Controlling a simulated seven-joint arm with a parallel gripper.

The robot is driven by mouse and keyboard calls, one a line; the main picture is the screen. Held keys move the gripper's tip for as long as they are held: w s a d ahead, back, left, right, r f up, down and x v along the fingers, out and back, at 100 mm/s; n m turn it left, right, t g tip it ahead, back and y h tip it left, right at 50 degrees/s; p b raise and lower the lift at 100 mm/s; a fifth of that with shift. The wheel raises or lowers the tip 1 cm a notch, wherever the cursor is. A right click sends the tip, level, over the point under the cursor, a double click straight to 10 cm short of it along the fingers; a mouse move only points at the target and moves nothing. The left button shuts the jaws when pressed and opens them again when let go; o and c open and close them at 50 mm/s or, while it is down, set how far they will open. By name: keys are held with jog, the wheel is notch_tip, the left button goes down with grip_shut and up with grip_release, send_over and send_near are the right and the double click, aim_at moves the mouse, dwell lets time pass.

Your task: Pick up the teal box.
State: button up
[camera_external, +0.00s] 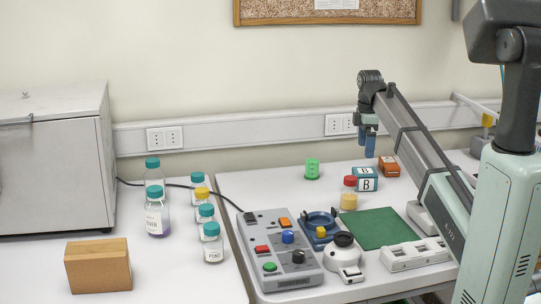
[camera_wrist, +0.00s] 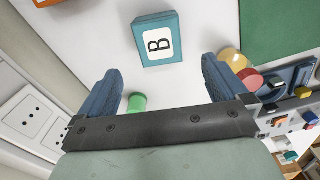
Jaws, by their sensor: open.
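The teal box (camera_external: 366,184) with a white label marked B stands on the white table, in front of the wall, in the external view. In the wrist view the teal box (camera_wrist: 158,40) lies ahead of the fingertips, roughly between their lines. My gripper (camera_external: 369,140) hangs above the table over the teal box, fingers pointing down. In the wrist view my gripper (camera_wrist: 160,80) has its two blue fingers spread wide with nothing between them at the tips. The box is apart from the fingers.
An orange box (camera_external: 389,166) stands close to the right of the teal box. A bottle with a red cap (camera_external: 348,194) stands just left of it. A green beaker (camera_external: 312,169) is further left. A green mat (camera_external: 376,228) and a control panel (camera_external: 281,250) lie nearer the front.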

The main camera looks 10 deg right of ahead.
aim_at(360, 170)
notch_tip(360, 170, down, 12)
jog(key=shift+d+r, duration=0.15)
dwell(0.6)
jog(key=shift+c, duration=0.2)
jog(key=c, duration=1)
